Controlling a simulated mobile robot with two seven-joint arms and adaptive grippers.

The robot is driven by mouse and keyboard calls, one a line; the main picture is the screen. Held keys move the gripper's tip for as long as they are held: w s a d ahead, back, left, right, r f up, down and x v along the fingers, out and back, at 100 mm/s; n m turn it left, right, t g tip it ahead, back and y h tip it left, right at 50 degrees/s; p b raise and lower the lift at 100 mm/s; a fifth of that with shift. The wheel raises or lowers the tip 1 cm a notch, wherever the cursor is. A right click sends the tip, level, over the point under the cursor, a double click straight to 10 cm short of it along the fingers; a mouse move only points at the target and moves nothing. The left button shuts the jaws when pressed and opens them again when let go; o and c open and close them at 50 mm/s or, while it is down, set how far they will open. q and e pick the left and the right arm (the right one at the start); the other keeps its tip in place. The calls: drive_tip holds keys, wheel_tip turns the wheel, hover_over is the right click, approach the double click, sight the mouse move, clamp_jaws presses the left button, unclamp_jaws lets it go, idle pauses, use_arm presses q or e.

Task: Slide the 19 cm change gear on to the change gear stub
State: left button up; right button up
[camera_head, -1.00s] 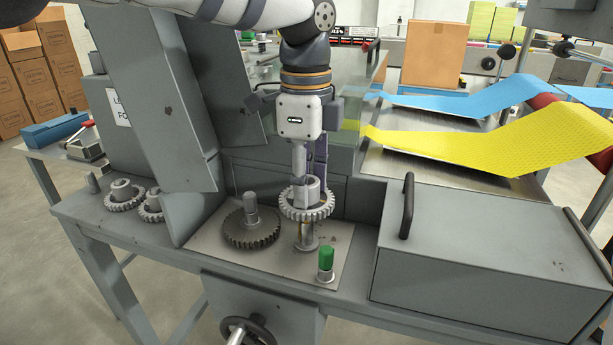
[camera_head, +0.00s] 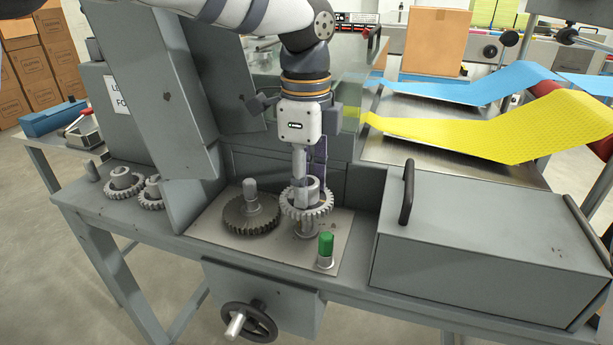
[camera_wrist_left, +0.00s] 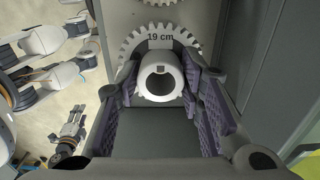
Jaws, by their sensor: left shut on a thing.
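The 19 cm change gear (camera_head: 322,208) is a light grey toothed ring with a raised hub. My left gripper (camera_head: 306,186) points down and is shut on the hub. In the left wrist view the hub (camera_wrist_left: 161,78) sits between the finger pads, with the "19 cm" label behind it. The change gear stub (camera_head: 307,231) shows below the gear, above the metal plate. The gear is above the stub's base; how far the stub enters the bore is hidden. What seems to be my right gripper (camera_wrist_left: 72,128) shows small at the left of the wrist view, its jaws unclear.
A dark gear (camera_head: 250,218) on a post stands close left of the held gear. A green button (camera_head: 326,246) stands in front. Two loose gears (camera_head: 124,184) (camera_head: 151,192) lie further left. A tilted grey panel (camera_head: 165,90) and a handled grey box (camera_head: 480,250) flank the plate.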

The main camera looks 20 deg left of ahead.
use_arm(q)
drive_tip(key=shift+f, duration=2.6)
drive_tip(key=o, duration=1.2)
